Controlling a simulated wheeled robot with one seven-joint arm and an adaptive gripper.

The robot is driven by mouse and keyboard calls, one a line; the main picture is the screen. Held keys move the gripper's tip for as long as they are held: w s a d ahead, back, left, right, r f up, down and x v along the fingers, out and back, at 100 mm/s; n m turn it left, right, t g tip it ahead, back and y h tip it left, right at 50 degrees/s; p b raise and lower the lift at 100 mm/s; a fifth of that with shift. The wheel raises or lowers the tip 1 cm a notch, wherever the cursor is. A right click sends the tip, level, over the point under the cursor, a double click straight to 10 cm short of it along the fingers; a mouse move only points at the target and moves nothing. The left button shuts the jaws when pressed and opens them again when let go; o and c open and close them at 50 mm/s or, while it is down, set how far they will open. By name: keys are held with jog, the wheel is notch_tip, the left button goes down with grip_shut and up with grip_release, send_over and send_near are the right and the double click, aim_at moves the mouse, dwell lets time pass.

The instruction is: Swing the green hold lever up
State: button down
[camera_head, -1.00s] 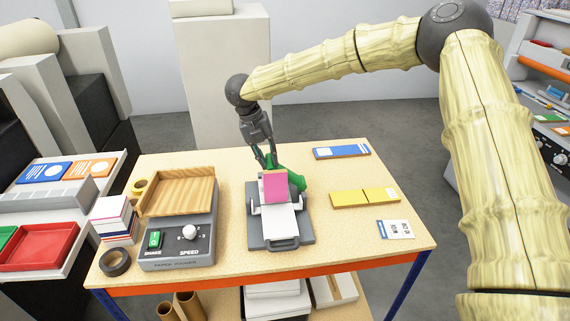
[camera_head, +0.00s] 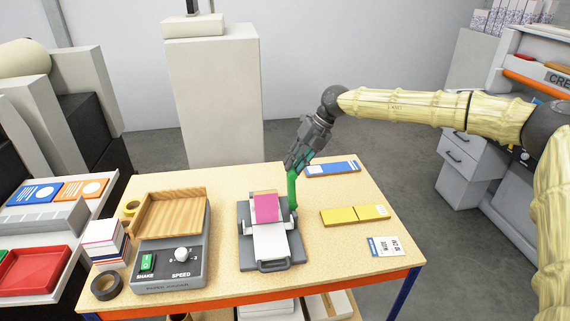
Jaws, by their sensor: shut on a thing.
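The green hold lever (camera_head: 292,190) stands upright at the right side of a small grey press-like device (camera_head: 248,235) on the table. A pink pad (camera_head: 267,207) sits on the device, above a white sheet (camera_head: 270,241). My gripper (camera_head: 293,164) comes down from the upper right and is shut on the top end of the lever. The fingers hide the lever's upper tip.
A paper jogger (camera_head: 172,262) with a wooden tray stands to the left, beside a stack of cards (camera_head: 104,242) and a dark tape roll (camera_head: 107,286). Blue (camera_head: 332,169) and yellow (camera_head: 354,214) strips and a white card (camera_head: 384,247) lie to the right.

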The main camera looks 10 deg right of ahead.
jog(key=shift+d+f, duration=0.25)
jog(key=shift+d, duration=0.75)
jog(key=shift+d+f, duration=0.25)
jog(key=shift+d, duration=0.7)
jog(key=shift+d+f, duration=0.15)
jog(key=shift+d, duration=0.05)
jog(key=c, duration=1.4)
grip_release()
jog(key=shift+d, duration=0.1)
jog(key=shift+c, duration=0.2)
jog(key=shift+o, duration=0.8)
jog(key=shift+d, duration=0.2)
jog(key=shift+a, duration=0.3)
jog(key=v, duration=1.2)
jog(key=shift+w, duration=0.1)
